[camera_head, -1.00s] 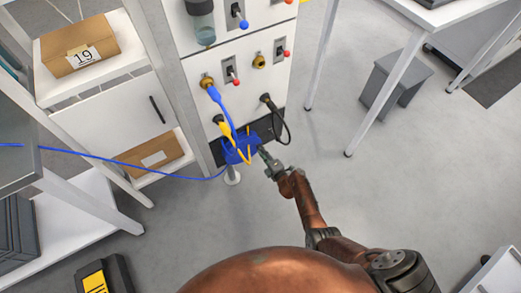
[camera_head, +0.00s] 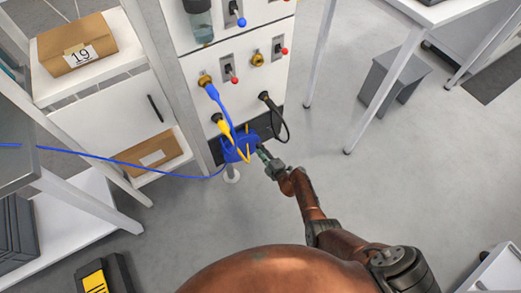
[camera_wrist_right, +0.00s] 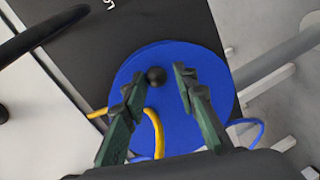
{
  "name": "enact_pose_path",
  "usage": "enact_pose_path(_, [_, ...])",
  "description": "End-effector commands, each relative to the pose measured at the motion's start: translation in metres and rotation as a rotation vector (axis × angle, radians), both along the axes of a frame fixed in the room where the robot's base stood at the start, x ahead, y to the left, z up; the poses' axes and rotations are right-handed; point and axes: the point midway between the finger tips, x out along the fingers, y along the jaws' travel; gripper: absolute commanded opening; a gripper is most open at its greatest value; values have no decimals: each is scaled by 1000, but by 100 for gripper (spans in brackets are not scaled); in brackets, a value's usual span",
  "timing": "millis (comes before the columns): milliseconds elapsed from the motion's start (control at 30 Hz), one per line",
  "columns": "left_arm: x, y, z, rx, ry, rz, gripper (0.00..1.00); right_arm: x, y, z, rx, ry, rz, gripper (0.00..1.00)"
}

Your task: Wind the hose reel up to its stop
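The blue hose reel (camera_head: 236,150) is on a stand in front of the lower part of the white panel. In the right wrist view its round blue face (camera_wrist_right: 178,125) fills the middle, with a black knob (camera_wrist_right: 156,76) near the upper edge. My right gripper (camera_head: 262,152) is at the right side of the reel. In the wrist view its two dark green fingers (camera_wrist_right: 156,80) are apart, with the knob seen between their tips. I cannot tell whether either finger touches it. A blue hose (camera_head: 130,164) runs from the reel to the left. My left gripper is not in view.
A yellow cable (camera_head: 224,129), a blue cable (camera_head: 219,100) and a black cable (camera_head: 285,125) hang from the panel (camera_head: 190,68) near the reel. A shelf with boxes stands left.

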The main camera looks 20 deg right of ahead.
Motion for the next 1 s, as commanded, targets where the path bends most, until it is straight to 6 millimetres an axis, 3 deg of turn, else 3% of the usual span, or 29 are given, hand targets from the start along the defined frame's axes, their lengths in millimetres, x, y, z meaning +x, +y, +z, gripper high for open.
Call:
enact_pose_path(133, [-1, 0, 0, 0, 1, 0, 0, 0, 0, 0, -1, 0, 0, 37])
enact_pose_path(533, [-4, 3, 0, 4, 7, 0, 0, -3, -2, 2, -4, -3, 0, 37])
enact_pose_path(767, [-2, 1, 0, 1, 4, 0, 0, -23, -5, 6, -4, -4, 1, 37])
enact_pose_path(1000, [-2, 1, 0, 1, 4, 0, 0, -60, -14, 13, -5, -3, 1, 37])
